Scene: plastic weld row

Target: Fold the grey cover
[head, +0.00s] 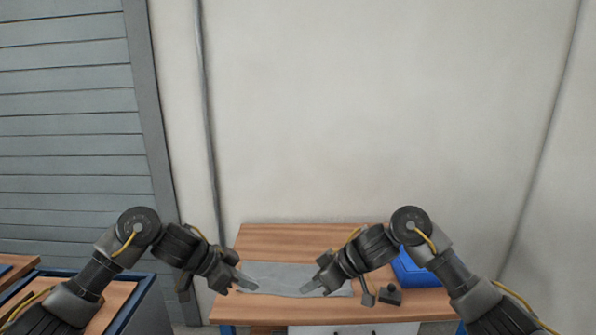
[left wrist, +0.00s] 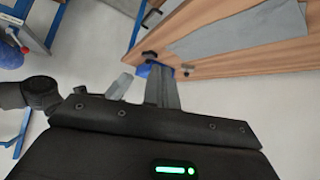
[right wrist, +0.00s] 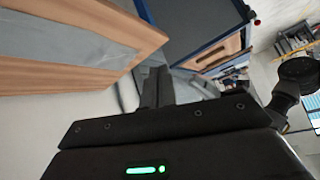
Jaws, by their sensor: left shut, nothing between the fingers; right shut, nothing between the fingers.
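The grey cover (head: 285,274) lies flat as a wide strip on the wooden table. It also shows in the left wrist view (left wrist: 240,30) and in part in the right wrist view (right wrist: 80,38). My left gripper (head: 254,287) is shut and empty at the cover's left part, in front of it in the head view. My right gripper (head: 306,290) is shut and empty at the cover's right part. Both hide some of the cover's front edge. I cannot tell whether either fingertip touches the cloth.
A blue bin (head: 408,268) stands at the table's right, partly behind my right arm. A small dark block (head: 390,295) sits in front of it. The wooden table (head: 290,238) is bare behind the cover. Another wood-topped bench (head: 95,300) stands at the left; a wall rises behind.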

